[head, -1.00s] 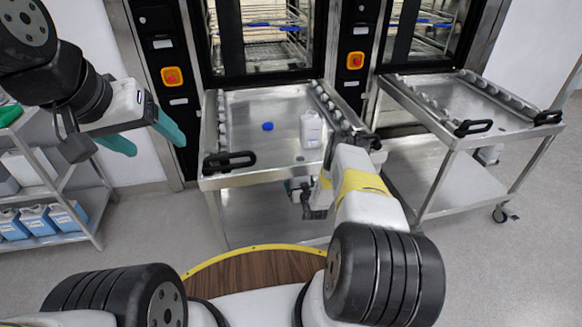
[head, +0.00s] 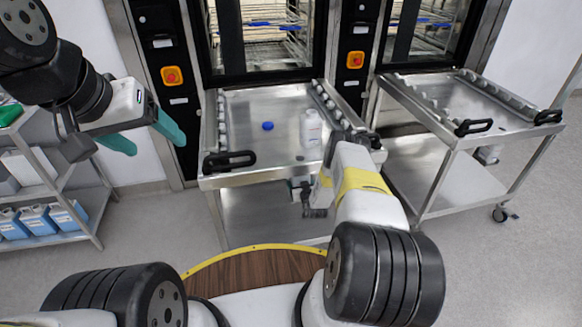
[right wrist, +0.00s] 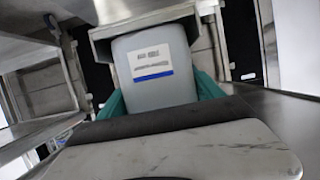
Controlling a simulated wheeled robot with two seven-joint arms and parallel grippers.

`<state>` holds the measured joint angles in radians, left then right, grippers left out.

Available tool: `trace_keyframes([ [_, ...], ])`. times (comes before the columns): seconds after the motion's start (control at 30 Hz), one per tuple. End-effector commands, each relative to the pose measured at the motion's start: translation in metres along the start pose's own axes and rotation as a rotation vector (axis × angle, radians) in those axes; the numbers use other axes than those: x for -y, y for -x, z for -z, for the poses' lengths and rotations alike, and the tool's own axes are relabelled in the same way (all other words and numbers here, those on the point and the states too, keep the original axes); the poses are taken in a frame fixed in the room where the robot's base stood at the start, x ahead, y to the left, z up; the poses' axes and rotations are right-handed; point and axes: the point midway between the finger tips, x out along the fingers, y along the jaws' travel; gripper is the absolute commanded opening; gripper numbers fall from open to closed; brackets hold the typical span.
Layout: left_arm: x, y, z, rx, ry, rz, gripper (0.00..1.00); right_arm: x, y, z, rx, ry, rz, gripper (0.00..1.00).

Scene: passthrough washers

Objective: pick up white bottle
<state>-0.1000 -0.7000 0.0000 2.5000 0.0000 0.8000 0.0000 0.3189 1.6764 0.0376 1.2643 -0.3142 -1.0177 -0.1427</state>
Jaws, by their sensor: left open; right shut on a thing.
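The white bottle (head: 311,129) is upright at the right part of the left trolley's top in the head view. In the right wrist view the bottle (right wrist: 155,68), with a white and blue label, sits between the green fingers of my right gripper (right wrist: 160,94), which is shut on it. In the head view my right arm reaches over the trolley's front, and its fingers are hidden. I cannot tell whether the bottle touches the trolley top. My left gripper (head: 146,138) is open and empty at the left, away from the bottle.
A small round blue thing (head: 267,126) lies on the left steel trolley (head: 245,150), left of the bottle. A second trolley (head: 437,105) stands to the right. A shelf with blue-filled containers (head: 35,219) is at the left. Washers with glass doors stand behind.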

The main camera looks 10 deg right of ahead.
Motion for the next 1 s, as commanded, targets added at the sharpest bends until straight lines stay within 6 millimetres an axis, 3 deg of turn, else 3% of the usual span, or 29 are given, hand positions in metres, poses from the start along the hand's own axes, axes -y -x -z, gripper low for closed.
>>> trace_keyframes([
  [0.13,0.0,0.0,0.0,0.0,0.0,0.0,0.71,0.0,0.004,0.015,-0.005,0.001,0.0,0.03],
  [1.0,0.0,0.0,0.0,0.0,0.0,0.0,0.71,0.0,0.152,-0.043,-0.002,-0.001,-0.001,0.03],
])
